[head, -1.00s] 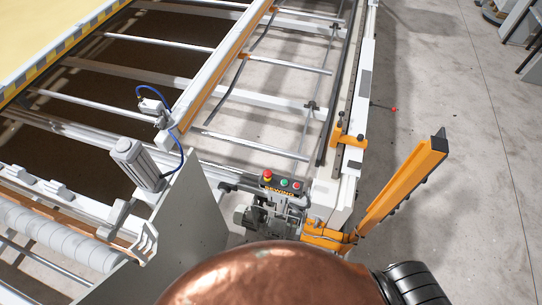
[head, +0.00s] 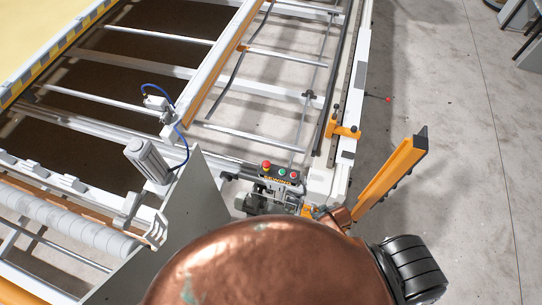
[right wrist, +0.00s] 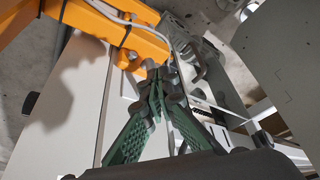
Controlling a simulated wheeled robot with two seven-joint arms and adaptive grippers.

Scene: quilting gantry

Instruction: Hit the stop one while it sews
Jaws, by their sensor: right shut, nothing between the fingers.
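A small control box (head: 278,180) stands at the near end of the machine frame in the head view. It carries a red mushroom button (head: 265,166) on a yellow base at its left, a green button (head: 282,172) in the middle and a smaller red button (head: 295,175) at its right. My right gripper (right wrist: 157,75) shows in the right wrist view, its green-padded fingers together and empty, near an orange bracket (right wrist: 130,38). The buttons are not visible there. In the head view, my copper-coloured arm hides most of this gripper. My left gripper is not in view.
An orange arm (head: 395,175) juts out right of the frame. A grey side plate (head: 185,215) and a motor cylinder (head: 148,160) stand left of the box. A red-tipped lever (head: 388,100) sticks out at right.

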